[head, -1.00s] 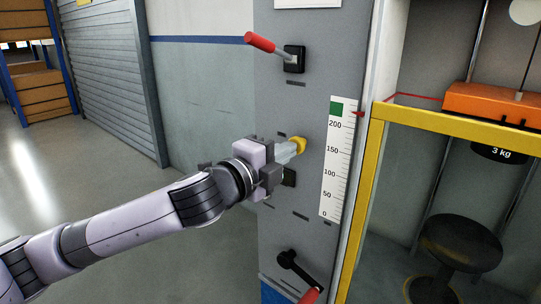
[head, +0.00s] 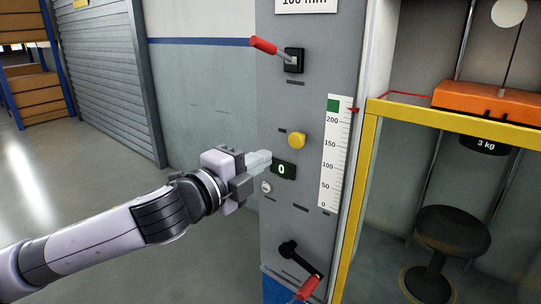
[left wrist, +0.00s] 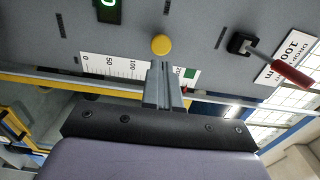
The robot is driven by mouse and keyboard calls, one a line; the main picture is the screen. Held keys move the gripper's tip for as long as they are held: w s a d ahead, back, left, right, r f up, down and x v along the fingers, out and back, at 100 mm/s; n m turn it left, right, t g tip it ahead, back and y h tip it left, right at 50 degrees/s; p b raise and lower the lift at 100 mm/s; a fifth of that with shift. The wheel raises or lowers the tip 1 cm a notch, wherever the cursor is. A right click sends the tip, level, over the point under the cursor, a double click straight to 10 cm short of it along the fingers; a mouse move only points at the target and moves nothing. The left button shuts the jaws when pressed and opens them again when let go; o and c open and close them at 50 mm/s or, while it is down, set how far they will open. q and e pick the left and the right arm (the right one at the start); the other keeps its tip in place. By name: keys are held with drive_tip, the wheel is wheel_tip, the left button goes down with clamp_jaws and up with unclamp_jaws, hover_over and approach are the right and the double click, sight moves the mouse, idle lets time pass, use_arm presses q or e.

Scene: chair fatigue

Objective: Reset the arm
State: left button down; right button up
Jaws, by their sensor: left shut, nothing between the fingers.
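The grey control panel (head: 225,85) would be misplaced here, so I mark its column face (head: 310,235). A yellow round button (head: 296,140) sits on it, above a small display (head: 283,170) reading 0. The button also shows in the left wrist view (left wrist: 161,44), just beyond my fingertips. My left gripper (head: 268,160) is shut and empty, in front of the panel, below and left of the button and apart from it. A red-handled lever (head: 264,45) is at the top, and a crank with a red handle (head: 309,288) is at the bottom. My right gripper is not in view.
A white scale (head: 335,155) with a green band runs up the panel's right side. A yellow frame (head: 430,120) stands at right, with an orange block (head: 490,103), a 3 kg weight (head: 484,146) and a black stool (head: 452,230). The floor at left is clear.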

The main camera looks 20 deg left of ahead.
use_arm(q)
drive_tip(key=v, duration=0.6)
drive_tip(key=s+d+f+n+g+p, duration=0.1)
drive_tip(key=d+f+n+g, duration=0.1)
drive_tip(key=f+n, duration=0.5)
drive_tip(key=s+d+f+n+g+p, duration=0.1)
drive_tip(key=f+n, duration=0.2)
drive_tip(key=f, duration=0.8)
drive_tip(key=s+a+f+n+g+y+p, duration=0.2)
drive_tip(key=s+f+n, duration=0.7)
drive_tip(key=s+f, duration=0.7)
wheel_tip(320, 180, down, 4)
drive_tip(key=shift+a+n+g+y, duration=0.3)
drive_tip(key=shift+a+g+y, duration=0.45)
drive_tip(key=shift+y, duration=0.25)
